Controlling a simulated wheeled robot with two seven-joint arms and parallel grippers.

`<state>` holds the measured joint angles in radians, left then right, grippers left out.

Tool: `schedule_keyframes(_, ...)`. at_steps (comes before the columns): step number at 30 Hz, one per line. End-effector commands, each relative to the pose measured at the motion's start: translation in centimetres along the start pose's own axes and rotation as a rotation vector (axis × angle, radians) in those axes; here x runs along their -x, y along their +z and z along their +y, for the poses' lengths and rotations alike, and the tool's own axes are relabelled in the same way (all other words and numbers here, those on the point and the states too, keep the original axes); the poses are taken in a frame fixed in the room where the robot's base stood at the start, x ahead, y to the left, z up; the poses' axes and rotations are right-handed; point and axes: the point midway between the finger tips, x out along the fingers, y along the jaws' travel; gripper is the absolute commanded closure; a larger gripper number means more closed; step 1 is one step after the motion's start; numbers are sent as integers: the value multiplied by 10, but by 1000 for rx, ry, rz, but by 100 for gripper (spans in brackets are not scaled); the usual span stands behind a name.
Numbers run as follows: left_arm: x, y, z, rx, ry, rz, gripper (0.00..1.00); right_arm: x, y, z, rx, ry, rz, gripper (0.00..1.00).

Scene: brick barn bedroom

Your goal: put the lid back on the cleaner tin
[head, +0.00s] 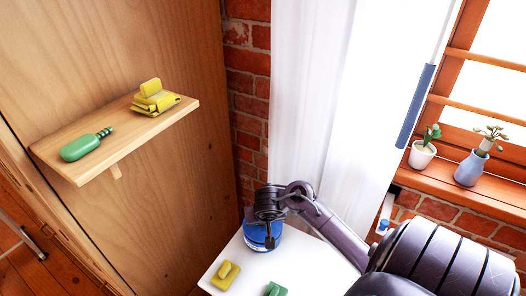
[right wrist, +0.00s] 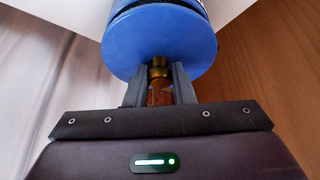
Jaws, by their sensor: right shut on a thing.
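My right gripper (head: 268,216) is over the white table's far corner in the head view. In the right wrist view its fingers (right wrist: 160,76) are shut on the small brass knob (right wrist: 159,65) of a round blue lid (right wrist: 135,40). A blue tin (head: 262,240) shows below the gripper in the head view, partly hidden by it. In the wrist view a dark band and a blue edge show past the lid's far rim. The lid is at the tin's top, but I cannot tell whether it is seated or just above. My left gripper is not in view.
The white table (head: 292,262) also bears a yellow object (head: 226,274) and a green one (head: 275,290) at its front. A wooden shelf (head: 110,150) holds a green bottle (head: 82,147) and yellow items (head: 155,100). A white curtain (head: 305,100) hangs behind the table.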

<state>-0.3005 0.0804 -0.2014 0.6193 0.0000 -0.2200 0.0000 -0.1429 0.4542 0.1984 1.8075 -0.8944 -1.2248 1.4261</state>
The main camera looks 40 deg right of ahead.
Motion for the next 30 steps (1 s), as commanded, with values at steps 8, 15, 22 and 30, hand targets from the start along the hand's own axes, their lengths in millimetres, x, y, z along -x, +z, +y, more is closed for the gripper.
schedule_keyframes(8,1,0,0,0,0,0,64,0,0,0,0,0,0,100)
schedule_keyframes(15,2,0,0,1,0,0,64,0,0,0,0,0,0,100)
schedule_keyframes(22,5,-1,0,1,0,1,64,1,0,0,0,0,0,100)
schedule_keyframes(30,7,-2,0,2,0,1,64,0,0,0,-1,1,0,100)
